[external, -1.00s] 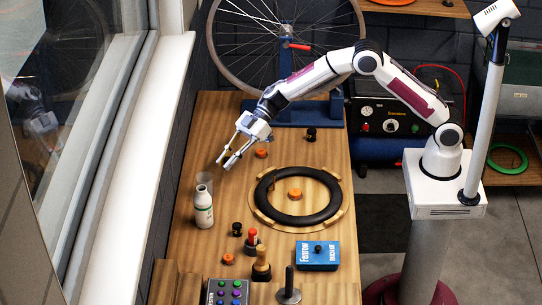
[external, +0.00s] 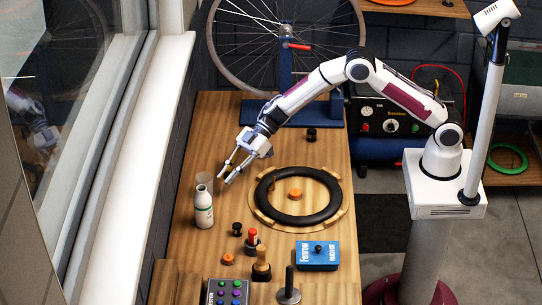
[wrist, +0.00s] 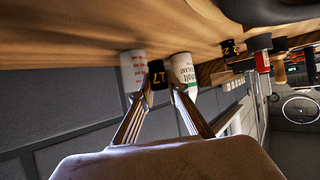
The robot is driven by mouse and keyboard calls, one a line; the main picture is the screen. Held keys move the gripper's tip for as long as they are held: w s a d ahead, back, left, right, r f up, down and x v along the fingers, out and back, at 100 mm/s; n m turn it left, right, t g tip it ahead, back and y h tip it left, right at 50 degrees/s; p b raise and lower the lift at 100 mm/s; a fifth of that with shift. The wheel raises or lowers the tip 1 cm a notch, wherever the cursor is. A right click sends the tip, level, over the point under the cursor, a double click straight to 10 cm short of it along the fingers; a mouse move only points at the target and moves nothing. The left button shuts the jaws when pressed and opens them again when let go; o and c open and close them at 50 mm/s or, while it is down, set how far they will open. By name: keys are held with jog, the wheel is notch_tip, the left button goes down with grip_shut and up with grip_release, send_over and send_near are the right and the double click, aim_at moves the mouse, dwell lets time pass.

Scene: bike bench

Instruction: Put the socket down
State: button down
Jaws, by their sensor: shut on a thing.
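The black socket (wrist: 157,74), marked 17 in yellow, is between the two fingertips of my gripper (wrist: 159,84) in the wrist view. My gripper is shut on it. In the external view my gripper (external: 227,177) points down and left over the left part of the wooden bench (external: 205,262), just to the right of the cup and bottle. The socket is hard to make out there, mostly hidden by the fingers. I cannot tell whether it touches the bench.
A clear cup (external: 204,180) and a white bottle (external: 203,207) stand close by at the left edge. A black tyre (external: 262,205) lies on a wooden ring to the right. Another black socket (external: 237,229), a red-capped item (external: 253,236) and a blue box (external: 318,256) are nearer the front.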

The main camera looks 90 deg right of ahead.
jog(key=shift+f, duration=1.85)
jog(key=shift+f, duration=0.1)
jog(key=c, duration=2)
grip_release()
jog(key=shift+o, duration=0.2)
jog(key=shift+v, duration=6.05)
